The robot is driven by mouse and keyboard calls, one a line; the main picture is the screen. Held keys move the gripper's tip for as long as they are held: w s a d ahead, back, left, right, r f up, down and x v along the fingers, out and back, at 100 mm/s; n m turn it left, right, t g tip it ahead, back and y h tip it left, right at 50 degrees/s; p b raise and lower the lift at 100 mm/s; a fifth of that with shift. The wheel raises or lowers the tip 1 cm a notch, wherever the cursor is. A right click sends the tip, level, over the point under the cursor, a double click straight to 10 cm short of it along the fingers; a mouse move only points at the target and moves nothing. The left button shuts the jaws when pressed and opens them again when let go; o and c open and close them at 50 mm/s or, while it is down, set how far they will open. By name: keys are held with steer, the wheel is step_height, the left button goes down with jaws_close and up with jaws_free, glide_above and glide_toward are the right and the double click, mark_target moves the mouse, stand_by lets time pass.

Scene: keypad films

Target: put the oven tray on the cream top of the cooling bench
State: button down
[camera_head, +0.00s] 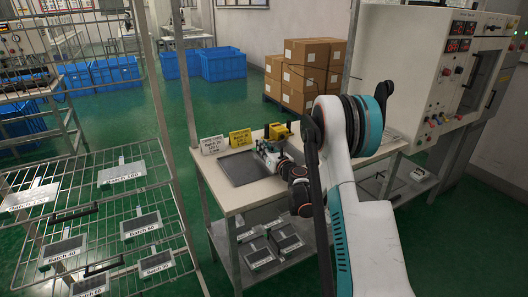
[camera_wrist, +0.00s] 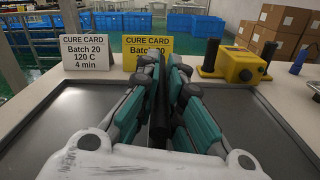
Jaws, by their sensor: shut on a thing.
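The oven tray (camera_head: 240,170) is a flat dark grey plate with a pale rim, lying level at the cream top (camera_head: 207,170) of the cooling bench. In the wrist view the tray (camera_wrist: 50,110) shows on both sides of my gripper. My gripper (camera_head: 272,152) is over its right part in the head view. In the wrist view my gripper (camera_wrist: 158,85) is shut on a dark upright bar, which looks like the tray's handle. The fingers hide where the bar meets the tray. Whether the tray fully touches the top cannot be told.
A white cure card (camera_head: 212,145) and a yellow one (camera_head: 240,137) stand behind the tray, beside a yellow box (camera_wrist: 242,66) with black handles. A wire rack (camera_head: 90,215) with labelled plates stands left. An oven-like machine (camera_head: 440,75) stands right. Cartons (camera_head: 300,68) are behind.

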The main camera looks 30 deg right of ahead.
steer(key=shift+f, duration=0.1)
steer(key=c, duration=1.7)
jaws_free()
steer(key=shift+s, duration=0.1)
steer(key=s+p, duration=0.1)
steer(key=s, duration=0.5)
steer(key=s+p, duration=0.1)
steer(key=s, duration=0.5)
steer(key=shift+d+p, duration=0.2)
steer(key=shift+p, duration=0.2)
steer(key=shift+w, duration=0.1)
